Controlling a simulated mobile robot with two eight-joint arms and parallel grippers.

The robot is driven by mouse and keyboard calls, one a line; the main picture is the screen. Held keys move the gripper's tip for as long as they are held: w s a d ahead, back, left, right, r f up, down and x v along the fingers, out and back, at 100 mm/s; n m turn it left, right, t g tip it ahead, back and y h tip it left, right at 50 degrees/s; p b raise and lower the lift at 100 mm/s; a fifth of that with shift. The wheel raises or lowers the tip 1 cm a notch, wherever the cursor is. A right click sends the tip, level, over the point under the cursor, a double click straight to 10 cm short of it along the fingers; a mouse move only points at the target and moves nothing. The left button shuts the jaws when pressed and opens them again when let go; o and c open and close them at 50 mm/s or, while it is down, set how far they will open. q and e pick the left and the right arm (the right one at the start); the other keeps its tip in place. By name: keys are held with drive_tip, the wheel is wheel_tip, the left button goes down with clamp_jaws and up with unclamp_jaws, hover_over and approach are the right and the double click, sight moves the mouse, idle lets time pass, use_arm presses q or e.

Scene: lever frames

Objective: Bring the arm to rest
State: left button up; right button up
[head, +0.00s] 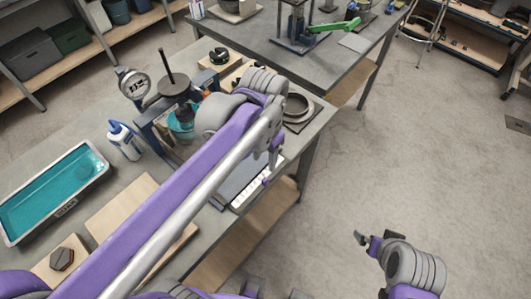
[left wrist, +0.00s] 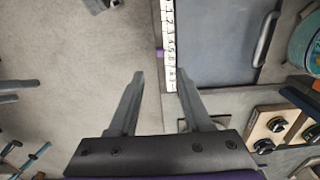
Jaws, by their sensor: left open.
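My left arm reaches from the lower left across the workbench (head: 82,160) in the head view. Its gripper (head: 268,172) points down over the bench's right edge, near a dark board with a white numbered strip (head: 257,185). In the left wrist view the two fingers of the left gripper (left wrist: 158,78) stand apart with nothing between them. The numbered strip (left wrist: 170,50) lies below, past the fingertips. My right gripper (head: 375,240) is over the bare floor at the lower right; its opening is unclear.
A second table (head: 330,62) with a green-handled device (head: 335,25) stands behind.

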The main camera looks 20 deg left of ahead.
use_arm(q)
drive_tip(key=n+t, duration=0.4)
drive_tip(key=t, duration=0.1)
hover_over(242, 202)
drive_tip(key=f, duration=0.7)
drive_tip(key=shift+w+d+f, duration=0.15)
drive_tip(key=shift+w, duration=0.05)
drive_tip(key=shift+s+f, duration=0.2)
drive_tip(key=shift+f, duration=0.2)
idle(1.7)
